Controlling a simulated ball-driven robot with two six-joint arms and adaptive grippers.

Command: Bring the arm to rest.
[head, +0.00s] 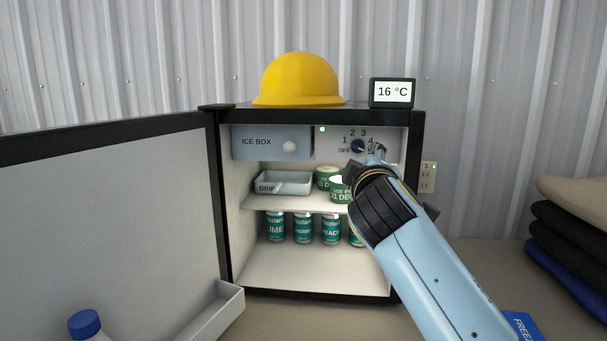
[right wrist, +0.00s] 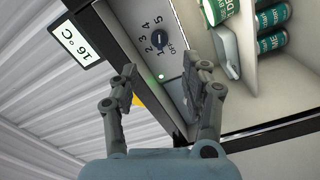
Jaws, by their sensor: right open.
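My right gripper (head: 376,152) is open and empty, just in front of the control panel (head: 388,134) in the open fridge (head: 310,116). Its spread fingers also show in the right wrist view (right wrist: 168,72). The dark dial (head: 358,146) has numbers around it and an OFF mark. It shows too in the right wrist view (right wrist: 159,40), beyond the fingertips and apart from them there. Its exact setting is hard to read. A small green light (right wrist: 161,77) is lit on the panel. My right arm hides part of the fridge's right side. My left gripper is not in view.
The fridge door (head: 110,225) stands open at left. A yellow hard hat (head: 299,80) and a display (head: 392,92) reading 16 °C stand on top. Inside are a drip tray (head: 283,183), green tubs (head: 340,190) and several cans (head: 303,228). Folded cloths (head: 568,225) lie right.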

